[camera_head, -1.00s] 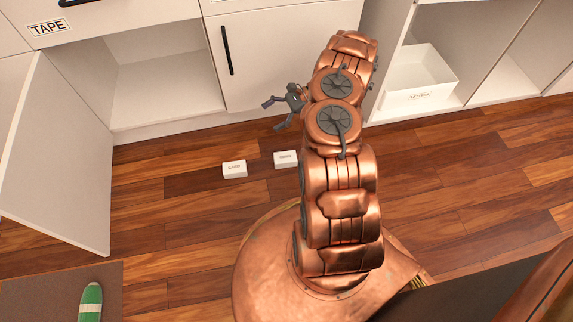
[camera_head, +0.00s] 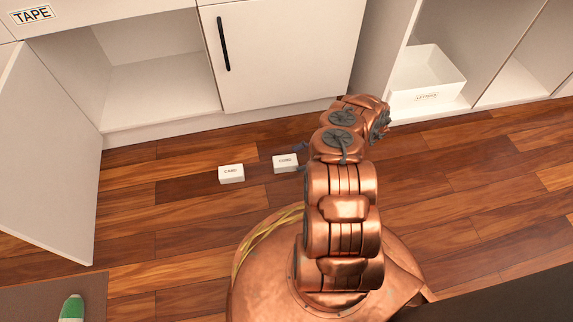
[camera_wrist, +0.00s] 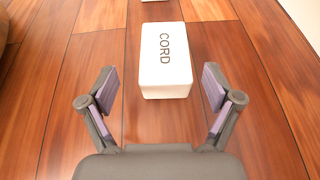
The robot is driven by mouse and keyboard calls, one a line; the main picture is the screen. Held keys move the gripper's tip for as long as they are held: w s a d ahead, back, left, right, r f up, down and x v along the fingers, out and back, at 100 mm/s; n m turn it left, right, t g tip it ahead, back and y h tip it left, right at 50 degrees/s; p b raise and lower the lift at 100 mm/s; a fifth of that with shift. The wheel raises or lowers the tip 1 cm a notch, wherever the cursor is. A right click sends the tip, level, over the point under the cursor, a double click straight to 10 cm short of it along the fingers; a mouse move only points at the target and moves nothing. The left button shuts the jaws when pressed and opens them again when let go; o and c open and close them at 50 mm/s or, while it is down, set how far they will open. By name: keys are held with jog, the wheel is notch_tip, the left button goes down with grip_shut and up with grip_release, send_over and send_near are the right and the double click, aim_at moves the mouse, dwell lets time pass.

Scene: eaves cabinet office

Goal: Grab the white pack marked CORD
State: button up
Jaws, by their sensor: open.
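The white pack marked CORD (camera_head: 285,163) lies flat on the wooden floor, just left of my arm in the head view. In the wrist view the CORD pack (camera_wrist: 166,62) is ahead of my gripper (camera_wrist: 161,85), with its near end at the mouth between the two spread fingers. My gripper is open and empty, with floor visible between each finger and the pack. In the head view my gripper is mostly hidden behind my arm; only a dark finger part shows beside the pack.
A similar white pack (camera_head: 231,174), its label seeming to read CARD, lies left of it. An open cabinet door (camera_head: 50,150) stands at the left. A white bin (camera_head: 428,82) sits in a right cubby. A green-topped object (camera_head: 71,307) is at bottom left.

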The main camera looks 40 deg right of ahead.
aim_at(292, 160)
jog(key=shift+b+x, duration=1.5)
jog(key=shift+x, duration=0.8)
jog(key=shift+w+a+f, duration=0.25)
jog(key=shift+w+a, duration=0.05)
jog(key=shift+w, duration=0.1)
jog(key=c, duration=1.3)
jog(key=shift+o, duration=0.2)
jog(key=shift+r, duration=0.1)
